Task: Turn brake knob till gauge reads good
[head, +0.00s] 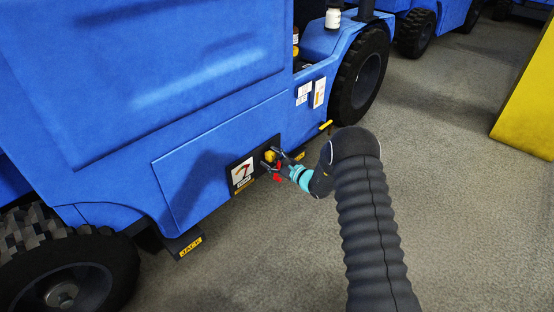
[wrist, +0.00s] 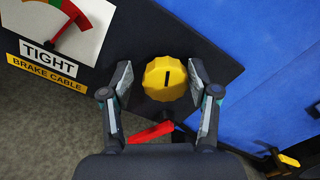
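A red lever-like part (wrist: 151,132) lies just below the knob, close to my gripper. A yellow "JACK" label (head: 190,247) is lower left. Black wheels (head: 66,288) flank the vehicle. Open grey floor (head: 445,215) lies to the right.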

